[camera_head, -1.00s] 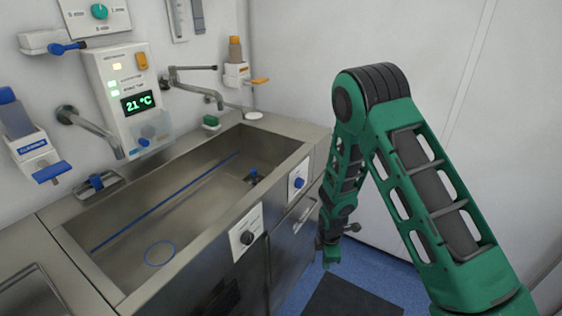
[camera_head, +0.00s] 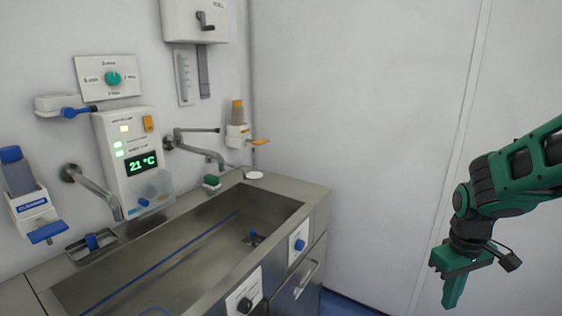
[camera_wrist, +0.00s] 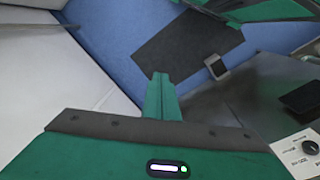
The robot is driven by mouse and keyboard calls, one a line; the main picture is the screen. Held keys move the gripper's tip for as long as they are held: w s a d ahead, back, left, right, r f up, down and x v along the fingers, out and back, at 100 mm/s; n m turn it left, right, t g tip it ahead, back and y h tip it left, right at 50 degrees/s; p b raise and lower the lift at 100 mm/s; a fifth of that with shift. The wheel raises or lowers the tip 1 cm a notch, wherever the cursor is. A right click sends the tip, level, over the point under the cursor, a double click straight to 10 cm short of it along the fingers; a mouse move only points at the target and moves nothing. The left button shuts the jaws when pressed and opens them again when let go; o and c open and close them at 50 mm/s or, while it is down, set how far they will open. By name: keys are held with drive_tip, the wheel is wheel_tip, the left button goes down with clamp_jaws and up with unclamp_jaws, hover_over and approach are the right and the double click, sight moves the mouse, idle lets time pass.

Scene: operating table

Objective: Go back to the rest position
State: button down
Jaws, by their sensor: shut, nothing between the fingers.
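My gripper (camera_head: 452,292) is green and hangs from my folded arm at the right of the head view, pointing down. It is to the right of the sink and apart from it, in front of the plain wall. In the wrist view my gripper (camera_wrist: 160,84) shows its fingers together in the middle, with nothing between them. Below the fingers there is the blue floor (camera_wrist: 115,50) with a dark mat (camera_wrist: 188,45). Part of my arm is cut off at the right edge of the head view.
Bottle dispensers hang on the wall. The sink's front with knobs (camera_wrist: 310,147) shows at the right of the wrist view.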

drive_tip(key=s+d+r+m, duration=0.1)
drive_tip(key=s+r+m, duration=0.2)
drive_tip(key=s, duration=0.5)
drive_tip(key=s+d+r+m+y, duration=0.1)
drive_tip(key=s+r+m, duration=0.3)
drive_tip(key=s, duration=0.5)
drive_tip(key=shift+s+m, duration=0.15)
drive_tip(key=shift+m, duration=0.65)
drive_tip(key=shift+d, duration=0.1)
drive_tip(key=shift+w+f, duration=0.2)
drive_tip(key=shift+w, duration=0.2)
